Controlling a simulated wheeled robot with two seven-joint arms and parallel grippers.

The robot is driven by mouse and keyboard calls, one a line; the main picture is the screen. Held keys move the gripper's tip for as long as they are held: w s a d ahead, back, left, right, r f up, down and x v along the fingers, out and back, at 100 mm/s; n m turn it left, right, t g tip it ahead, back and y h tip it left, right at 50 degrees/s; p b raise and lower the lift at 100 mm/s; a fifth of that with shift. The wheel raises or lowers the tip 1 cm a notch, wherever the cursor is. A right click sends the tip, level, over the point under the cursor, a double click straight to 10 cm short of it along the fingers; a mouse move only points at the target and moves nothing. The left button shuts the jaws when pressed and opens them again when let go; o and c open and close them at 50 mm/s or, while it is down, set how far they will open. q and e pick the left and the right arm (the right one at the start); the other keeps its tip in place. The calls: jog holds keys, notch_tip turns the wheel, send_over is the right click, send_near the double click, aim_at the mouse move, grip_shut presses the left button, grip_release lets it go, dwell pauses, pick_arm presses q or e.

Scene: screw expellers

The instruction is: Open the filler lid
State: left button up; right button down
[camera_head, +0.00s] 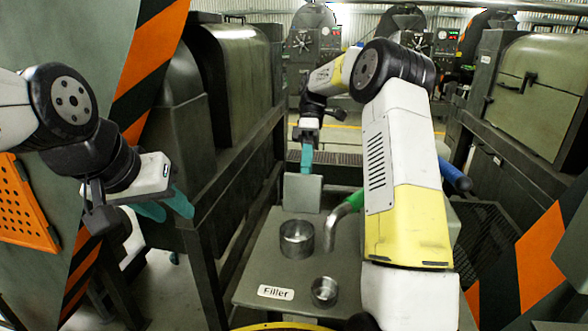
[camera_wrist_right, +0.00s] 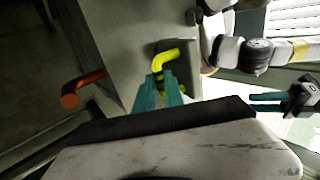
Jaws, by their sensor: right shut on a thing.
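The panel with the "Filler" label (camera_head: 275,292) holds two round metal cups, a larger one (camera_head: 297,238) and a smaller one (camera_head: 324,291). A flat grey square plate, which looks like the filler lid (camera_head: 302,194), stands upright at the panel's far side. My right gripper (camera_head: 306,165) points down with its teal fingers at the plate's top edge, shut on it; the exact contact is hard to see. In the right wrist view, its fingers (camera_wrist_right: 160,88) overlap a yellow bent handle (camera_wrist_right: 165,60). My left gripper (camera_head: 167,206) is empty, its teal fingers apart, left of the panel.
A bent metal pipe with a green part (camera_head: 345,208) rises beside the larger cup. A blue pipe (camera_head: 455,174) is right of my right arm. A red-orange handle (camera_wrist_right: 80,88) shows in the wrist view. Green machines stand on both sides, with an aisle behind.

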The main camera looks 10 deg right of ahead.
jog(key=shift+w+d+f, duration=0.25)
jog(key=shift+w+f, duration=0.15)
jog(key=shift+f, duration=0.25)
jog(key=c, duration=1.6)
grip_release()
jog(key=shift+o, duration=0.7)
jog(key=shift+w+f, duration=0.1)
jog(key=shift+w, duration=0.1)
jog(key=shift+s, duration=0.1)
jog(key=shift+r, duration=0.25)
jog(key=s+a+r, duration=0.2)
jog(key=s, duration=0.6)
jog(key=s+a+r, duration=0.1)
jog(key=s+r, duration=0.1)
jog(key=s, duration=0.5)
jog(key=shift+s+a+r, duration=0.35)
jog(key=shift+a+r, duration=0.05)
